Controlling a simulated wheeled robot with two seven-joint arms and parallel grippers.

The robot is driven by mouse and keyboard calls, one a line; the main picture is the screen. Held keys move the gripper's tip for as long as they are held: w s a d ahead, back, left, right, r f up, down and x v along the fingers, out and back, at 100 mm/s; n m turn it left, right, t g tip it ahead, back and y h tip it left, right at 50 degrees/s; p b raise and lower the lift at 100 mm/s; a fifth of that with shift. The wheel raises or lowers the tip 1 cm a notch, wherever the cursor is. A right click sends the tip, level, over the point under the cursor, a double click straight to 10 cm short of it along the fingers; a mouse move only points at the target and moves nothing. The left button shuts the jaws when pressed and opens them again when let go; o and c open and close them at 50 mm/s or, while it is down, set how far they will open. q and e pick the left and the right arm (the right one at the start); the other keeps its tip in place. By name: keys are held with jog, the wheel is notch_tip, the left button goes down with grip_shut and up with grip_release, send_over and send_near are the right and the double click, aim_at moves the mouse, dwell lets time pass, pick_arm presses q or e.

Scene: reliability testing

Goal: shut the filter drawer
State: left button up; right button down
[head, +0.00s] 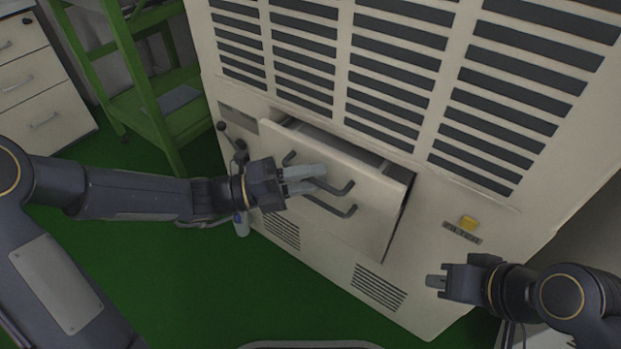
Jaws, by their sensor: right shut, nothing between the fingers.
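The filter drawer (360,216) is a cream panel low in the front of a large cream cabinet. It stands partly out, with a dark gap showing along its top and right edges. My right gripper (430,282) is shut and empty, in front of the cabinet's lower right, clear of the drawer.
The cabinet (440,255) has dark louvres above and small vents below. A yellow button (467,222) sits right of the drawer. A green shelf rack (150,105) and white drawers (40,95) stand at left. Green floor is open below.

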pick_arm(q)
grip_shut()
jog(key=w+d+p, duration=0.2)
jog(key=w+p, duration=0.1)
jog(key=shift+w+r, duration=0.1)
dwell(0.4)
grip_release()
jog(key=shift+d, duration=0.1)
